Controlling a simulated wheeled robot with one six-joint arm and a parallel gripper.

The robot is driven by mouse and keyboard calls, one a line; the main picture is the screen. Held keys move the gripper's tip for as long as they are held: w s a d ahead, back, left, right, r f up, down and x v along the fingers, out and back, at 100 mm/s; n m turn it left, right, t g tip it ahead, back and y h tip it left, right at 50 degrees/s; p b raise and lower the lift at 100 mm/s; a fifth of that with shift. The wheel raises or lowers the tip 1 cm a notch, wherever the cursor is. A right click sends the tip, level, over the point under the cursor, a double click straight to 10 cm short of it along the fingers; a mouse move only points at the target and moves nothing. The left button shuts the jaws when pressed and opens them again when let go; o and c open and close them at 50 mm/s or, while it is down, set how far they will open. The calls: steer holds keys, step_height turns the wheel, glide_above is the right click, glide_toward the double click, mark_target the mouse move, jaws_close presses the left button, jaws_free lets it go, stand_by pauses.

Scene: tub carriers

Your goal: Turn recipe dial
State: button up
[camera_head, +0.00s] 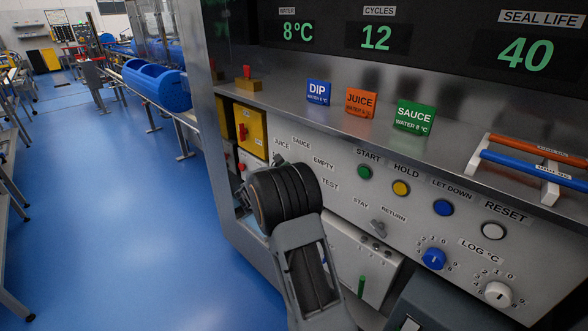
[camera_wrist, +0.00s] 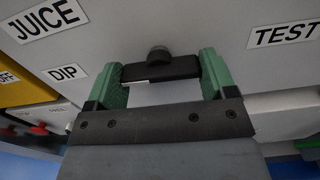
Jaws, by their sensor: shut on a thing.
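The recipe dial (camera_wrist: 158,66) shows in the wrist view as a black bar with a round dark hub on the grey panel. My gripper (camera_wrist: 162,74) has its two green fingers at the two ends of this bar and is shut on it. JUICE (camera_wrist: 42,20) and DIP (camera_wrist: 68,73) labels are to the left of the dial, and a TEST label (camera_wrist: 284,34) is to the right. I cannot tell which label the dial points to. In the head view my arm hides most of the dial; SAUCE (camera_head: 301,144), EMPTY (camera_head: 323,164) and TEST (camera_head: 330,185) labels show around it.
START (camera_head: 364,172), HOLD (camera_head: 401,188), LET DOWN (camera_head: 443,208) and RESET (camera_head: 493,231) buttons run along the panel. A blue knob (camera_head: 433,258) and a white knob (camera_head: 498,294) are at lower right. A yellow box (camera_head: 250,130) with a red switch is left. Blue floor is clear.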

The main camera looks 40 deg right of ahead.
steer(key=shift+n, duration=0.3)
stand_by(0.4)
steer(key=o, duration=0.9)
steer(key=shift+c, duration=0.2)
steer(key=s+a, duration=0.2)
steer(key=a, duration=1.1)
steer(key=shift+s+a, duration=0.25)
steer(key=shift+a, duration=0.1)
